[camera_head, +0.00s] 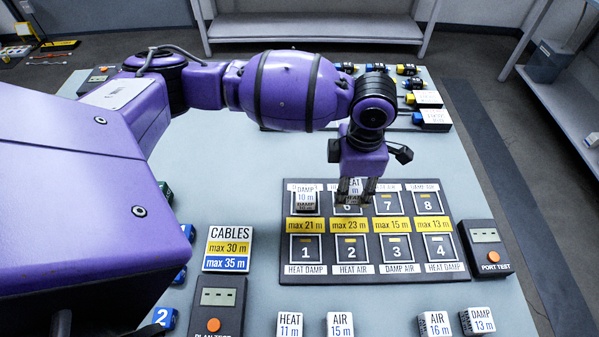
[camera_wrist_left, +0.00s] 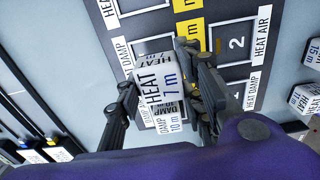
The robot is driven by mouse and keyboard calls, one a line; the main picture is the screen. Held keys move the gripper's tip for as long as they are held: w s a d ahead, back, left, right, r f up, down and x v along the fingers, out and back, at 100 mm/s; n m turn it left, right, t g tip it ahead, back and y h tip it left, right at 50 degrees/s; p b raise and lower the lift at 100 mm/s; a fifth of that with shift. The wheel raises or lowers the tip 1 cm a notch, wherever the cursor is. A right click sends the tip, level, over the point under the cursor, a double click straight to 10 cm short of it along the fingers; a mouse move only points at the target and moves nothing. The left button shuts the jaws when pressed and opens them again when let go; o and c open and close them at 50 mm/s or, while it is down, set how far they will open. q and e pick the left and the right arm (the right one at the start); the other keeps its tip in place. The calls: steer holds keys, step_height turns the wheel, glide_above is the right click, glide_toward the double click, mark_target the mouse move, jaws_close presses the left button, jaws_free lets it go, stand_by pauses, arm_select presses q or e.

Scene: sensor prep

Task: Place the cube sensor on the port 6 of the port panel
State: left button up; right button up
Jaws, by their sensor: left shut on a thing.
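The port panel (camera_head: 440,188) is a dark board on the table, with ports 1 to 4 in the near row and 5 to 8 in the far row. My left gripper (camera_head: 356,196) points down over port 6 (camera_head: 338,211). It is shut on a white cube sensor (camera_head: 353,185), which reads HEAT 7 m in the left wrist view (camera_wrist_left: 152,84). The fingers and cube cover most of port 6; I cannot tell whether the cube touches it. A white DAMP 10 m cube (camera_head: 306,200) sits on port 5, just left of the held cube. My right gripper is not in view.
Several white cubes, including HEAT 11 m (camera_head: 290,325) and DAMP 13 m (camera_head: 478,320), stand along the near side. A port test box (camera_head: 485,247) is right of the panel. A CABLES sign (camera_head: 228,248) and another tester (camera_head: 217,302) are left. Ports 7 and 8 look empty.

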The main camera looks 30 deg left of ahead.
mark_target(349, 194)
arm_select(q)
steer(key=shift+w+a+f, duration=0.1)
steer(key=shift+w+f, duration=0.05)
steer(key=shift+f, duration=0.8)
steer(key=shift+w+a+f, duration=0.1)
steer(key=shift+w+f, duration=0.05)
steer(key=shift+f, duration=0.75)
steer(key=shift+f, duration=0.15)
steer(key=o, duration=1.1)
steer(key=shift+o, duration=0.2)
steer(key=shift+d, duration=0.1)
step_height(349, 194, up, 12)
steer(key=shift+r, duration=0.2)
